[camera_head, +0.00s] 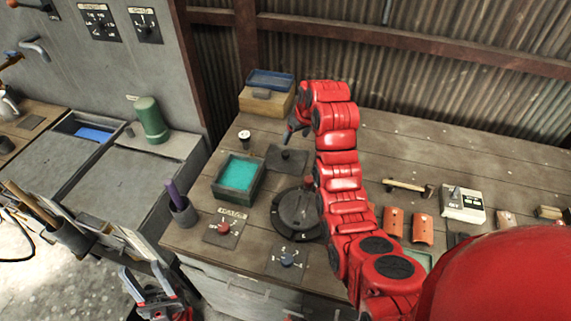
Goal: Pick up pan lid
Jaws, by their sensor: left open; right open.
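A dark round disc (293,214), which looks like the pan lid, lies on the wooden table (400,150). A bar runs across it, and my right arm hides part of its right side. My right arm reaches up over the table and bends left at its top. My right gripper (294,131) is small in view, open, beyond the disc and above the area near a dark square plate with a knob (286,158). My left gripper (143,279) is open and empty at the lower left, off the table's front left corner and apart from the disc.
A teal-filled tray (238,174), a cup with a purple handle (181,208) and two control plates (225,228) surround the disc. Boxes (267,96) stand at the back. Orange blocks (422,229), a hammer (408,187) and a switch box (462,205) lie right of my arm.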

